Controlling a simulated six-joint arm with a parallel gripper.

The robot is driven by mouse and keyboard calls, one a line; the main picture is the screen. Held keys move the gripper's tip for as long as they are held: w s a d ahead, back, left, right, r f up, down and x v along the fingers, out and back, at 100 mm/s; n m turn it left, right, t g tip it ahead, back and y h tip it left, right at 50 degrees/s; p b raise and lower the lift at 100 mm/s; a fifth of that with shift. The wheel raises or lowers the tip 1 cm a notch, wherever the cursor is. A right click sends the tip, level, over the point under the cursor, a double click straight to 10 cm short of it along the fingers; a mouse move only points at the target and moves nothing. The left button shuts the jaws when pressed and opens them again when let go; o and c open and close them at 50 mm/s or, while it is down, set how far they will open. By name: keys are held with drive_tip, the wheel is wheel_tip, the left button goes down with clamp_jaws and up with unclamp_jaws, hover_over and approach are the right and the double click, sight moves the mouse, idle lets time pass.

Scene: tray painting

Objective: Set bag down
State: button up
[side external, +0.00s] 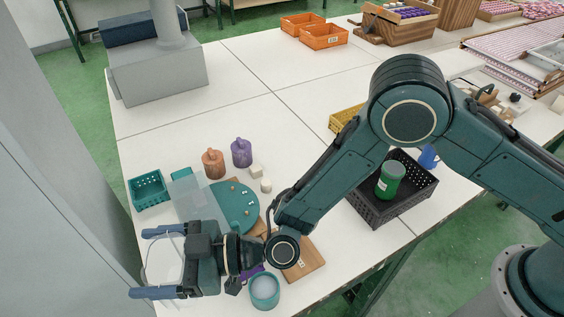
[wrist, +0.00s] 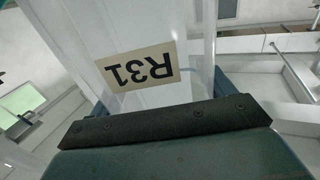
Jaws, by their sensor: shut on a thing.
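My gripper (side external: 140,263) is at the front left of the white table, turned to the left, with its two blue fingers spread around a clear bag (side external: 166,258). The bag is see-through, and its outline is faint in the side view. In the wrist view the clear bag (wrist: 185,85) fills the middle, with a tan label (wrist: 138,70) reading R31 upside down. A dark bar and a teal part of my gripper cross the bottom of the wrist view. Whether the bag touches the table cannot be told.
A teal basket (side external: 148,192), brown jug (side external: 213,165), purple jug (side external: 241,154) and round teal plate (side external: 236,208) stand behind my gripper. A teal cup (side external: 264,291) and wooden board (side external: 306,262) are to its right. A black crate (side external: 412,207) holds a green can (side external: 390,182).

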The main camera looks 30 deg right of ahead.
sight(161, 280)
drive_tip(key=shift+f, duration=0.3)
drive_tip(key=shift+f, duration=0.2)
drive_tip(key=shift+f, duration=3.15)
drive_tip(key=shift+f, duration=0.65)
drive_tip(key=o, duration=0.9)
drive_tip(key=shift+r, duration=0.2)
wheel_tip(161, 280, up, 20)
drive_tip(key=shift+f, duration=0.15)
